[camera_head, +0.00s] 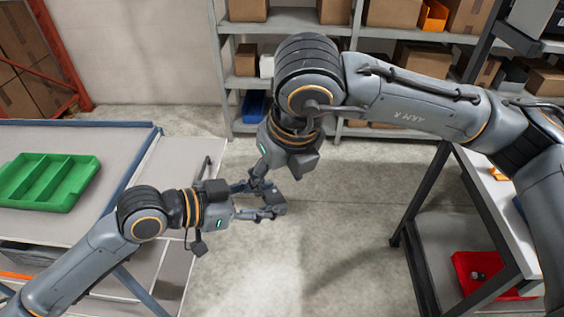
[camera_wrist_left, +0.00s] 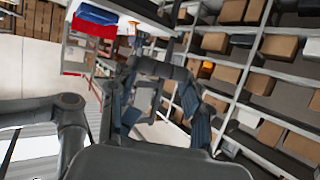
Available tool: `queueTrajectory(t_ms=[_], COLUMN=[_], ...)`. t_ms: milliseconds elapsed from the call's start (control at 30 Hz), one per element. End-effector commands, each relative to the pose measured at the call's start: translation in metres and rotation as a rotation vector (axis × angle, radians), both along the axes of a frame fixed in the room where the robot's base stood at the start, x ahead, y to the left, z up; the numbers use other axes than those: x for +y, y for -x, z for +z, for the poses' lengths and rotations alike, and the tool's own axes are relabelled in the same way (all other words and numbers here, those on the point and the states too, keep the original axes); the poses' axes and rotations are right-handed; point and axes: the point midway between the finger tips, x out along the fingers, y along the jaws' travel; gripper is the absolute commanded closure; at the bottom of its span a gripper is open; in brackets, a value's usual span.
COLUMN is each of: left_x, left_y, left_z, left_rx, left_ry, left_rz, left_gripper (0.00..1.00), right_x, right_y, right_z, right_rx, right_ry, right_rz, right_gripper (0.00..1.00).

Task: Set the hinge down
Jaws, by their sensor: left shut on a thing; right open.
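A small dark grey piece, which I take to be the hinge (camera_head: 275,201), is at the tip of my left gripper (camera_head: 268,210), in the middle of the head view. My left gripper is shut on it and holds it in the air above the concrete floor. My right gripper (camera_head: 257,186) reaches down from above and is open, with its fingers close to the hinge. I cannot tell whether they touch it. Overlapping fingers hide part of the hinge. In the left wrist view, dark gripper parts fill the foreground and the hinge cannot be made out clearly.
A grey table (camera_head: 100,222) on the left bears a green divided tray (camera_head: 48,182). A white-topped workbench (camera_head: 487,190) stands on the right, with a red bin (camera_head: 492,276) on its lower shelf. Shelves with cardboard boxes (camera_head: 245,60) line the back. Open floor lies between.

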Motion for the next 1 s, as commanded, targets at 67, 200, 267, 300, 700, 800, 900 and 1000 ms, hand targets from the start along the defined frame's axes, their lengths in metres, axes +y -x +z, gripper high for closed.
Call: queueTrajectory(t_ms=[67,200,267,300,700,800,900,1000], left_x=[0.0,0.0,0.0,0.0,0.0,0.0,0.0,0.0], left_y=[0.0,0.0,0.0,0.0,0.0,0.0,0.0,0.0], left_z=[0.0,0.0,0.0,0.0,0.0,0.0,0.0,0.0], left_rx=[0.0,0.0,0.0,0.0,0.0,0.0,0.0,0.0], left_ry=[0.001,0.001,0.001,0.001,0.001,0.001,0.001,0.001], left_rz=[0.0,0.0,0.0,0.0,0.0,0.0,0.0,0.0], left_gripper=[0.83,0.83,0.83,0.83,0.83,0.83,0.83,0.83], right_x=[0.002,0.005,0.007,0.008,0.01,0.01,0.01,0.01], right_y=[-0.004,-0.01,-0.013,-0.014,-0.019,-0.019,-0.019,-0.019], right_z=[-0.016,-0.04,-0.048,-0.053,-0.069,-0.069,-0.069,-0.069], right_rx=[0.004,0.005,0.005,0.005,0.002,0.002,0.002,0.002], right_ry=[0.0,0.001,-0.001,0.0,-0.002,-0.002,-0.002,-0.002], right_rz=[-0.002,-0.003,-0.001,-0.001,-0.001,-0.001,-0.001,0.0], right_gripper=[0.4,0.4,0.4,0.4,0.4,0.4,0.58,0.78])
